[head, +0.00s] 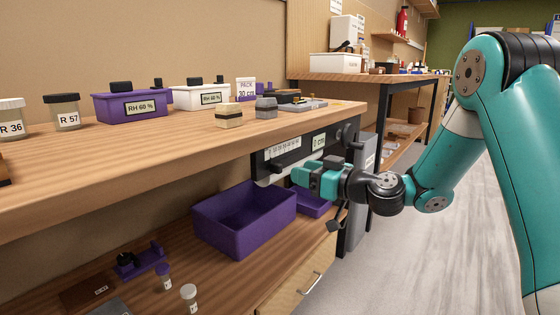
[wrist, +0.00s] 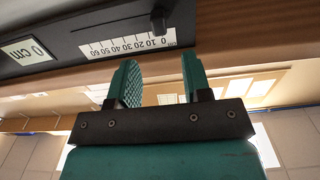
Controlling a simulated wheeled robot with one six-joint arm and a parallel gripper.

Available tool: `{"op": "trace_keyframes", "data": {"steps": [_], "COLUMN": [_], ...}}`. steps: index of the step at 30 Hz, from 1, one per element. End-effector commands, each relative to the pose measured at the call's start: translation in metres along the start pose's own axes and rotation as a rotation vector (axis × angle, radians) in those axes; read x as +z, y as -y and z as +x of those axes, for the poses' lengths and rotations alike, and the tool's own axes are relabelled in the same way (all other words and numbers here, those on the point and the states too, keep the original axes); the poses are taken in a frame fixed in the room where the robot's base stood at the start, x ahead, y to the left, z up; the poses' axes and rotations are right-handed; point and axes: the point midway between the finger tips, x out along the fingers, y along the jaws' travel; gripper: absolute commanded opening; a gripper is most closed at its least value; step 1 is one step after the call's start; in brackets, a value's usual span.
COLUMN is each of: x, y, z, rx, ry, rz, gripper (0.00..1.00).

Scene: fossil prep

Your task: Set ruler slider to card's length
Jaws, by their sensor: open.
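The ruler (head: 283,149) is a white scale on a dark panel on the front of the bench, below the top. It also shows upside down in the wrist view (wrist: 115,46), marked in tens of cm. Its black slider knob (wrist: 158,20) stands near the zero end. A white label (wrist: 27,51) on the panel appears to read 0 cm, partly cut off. A card (head: 246,90) on the bench top reads PACK 30 cm. My gripper (head: 312,172) is open and empty in front of the panel. Its fingers (wrist: 156,76) are apart from the knob.
On the bench top stand purple (head: 130,107) and white (head: 201,97) boxes, jars (head: 62,112) and stone blocks (head: 229,116). A purple bin (head: 244,220) sits on the lower shelf below the panel. Open floor (head: 430,250) lies at the right.

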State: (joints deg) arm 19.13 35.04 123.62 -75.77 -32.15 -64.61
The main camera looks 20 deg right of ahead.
Motion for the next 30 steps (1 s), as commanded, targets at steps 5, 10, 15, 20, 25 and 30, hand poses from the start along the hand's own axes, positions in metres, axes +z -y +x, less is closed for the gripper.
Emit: {"op": "trace_keyframes", "data": {"steps": [5, 10, 15, 20, 25, 30], "x": [-0.001, 0.0, 0.0, 0.0, 0.0, 0.0], "y": [0.001, 0.001, 0.0, 0.0, 0.0, 0.0], "z": [0.04, 0.064, 0.074, 0.075, 0.075, 0.075], "rx": [-0.004, -0.001, 0.0, 0.001, 0.001, 0.001], "ry": [-0.002, 0.0, -0.001, -0.001, 0.0, 0.0], "rz": [-0.002, -0.001, 0.001, 0.002, 0.002, 0.002], "gripper": [0.45, 0.45, 0.45, 0.45, 0.33, 0.0]}}
